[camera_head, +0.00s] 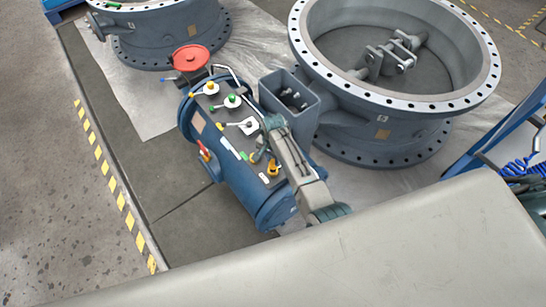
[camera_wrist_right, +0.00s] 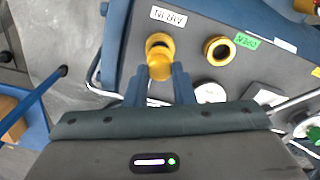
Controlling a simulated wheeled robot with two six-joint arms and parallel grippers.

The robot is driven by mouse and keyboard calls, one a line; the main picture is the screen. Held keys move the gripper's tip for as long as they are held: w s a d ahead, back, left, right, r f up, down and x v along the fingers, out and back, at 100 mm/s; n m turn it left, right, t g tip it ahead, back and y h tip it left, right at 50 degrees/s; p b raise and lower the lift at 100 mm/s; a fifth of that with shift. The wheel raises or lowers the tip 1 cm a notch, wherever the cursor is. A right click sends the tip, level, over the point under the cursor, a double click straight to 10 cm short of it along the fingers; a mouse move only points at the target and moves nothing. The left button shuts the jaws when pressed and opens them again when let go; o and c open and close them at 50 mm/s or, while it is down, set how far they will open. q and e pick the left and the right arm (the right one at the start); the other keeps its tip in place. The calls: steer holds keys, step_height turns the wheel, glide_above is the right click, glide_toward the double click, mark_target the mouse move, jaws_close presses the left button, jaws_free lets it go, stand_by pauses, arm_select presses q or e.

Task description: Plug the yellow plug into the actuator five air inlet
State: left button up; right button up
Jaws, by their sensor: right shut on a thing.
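The blue actuator (camera_head: 238,190) lies in the middle of the head view, with a dark panel on top. My right gripper (camera_wrist_right: 160,82) is shut on the yellow plug (camera_wrist_right: 160,68), which shows between its fingertips in the right wrist view. A yellow ring-shaped fitting (camera_wrist_right: 157,42) sits directly beyond the plug, beside the white air inlet label (camera_wrist_right: 168,16). The plug overlaps this fitting in the picture; I cannot tell whether it is inserted. In the head view my right gripper (camera_head: 259,156) is over the panel near a yellow fitting (camera_head: 272,168). My left gripper is out of view.
A second yellow ring (camera_wrist_right: 217,50) sits beside a green label (camera_wrist_right: 246,41). Large grey valve bodies (camera_head: 375,125) stand behind. A pale surface (camera_head: 330,265) fills the front. Floor at left is clear.

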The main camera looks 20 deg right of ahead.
steer(key=shift+f+p, duration=0.25)
steer(key=shift+p, duration=0.45)
stand_by(1.4)
steer(key=shift+f, duration=0.65)
stand_by(1.0)
steer(key=shift+f+b, duration=0.4)
steer(key=shift+f, duration=0.05)
stand_by(0.7)
steer(key=o, duration=1.5)
steer(key=shift+r, duration=0.1)
steer(key=shift+r+p, duration=3.75)
steer(key=shift+p, duration=0.2)
steer(key=shift+s+d, duration=0.1)
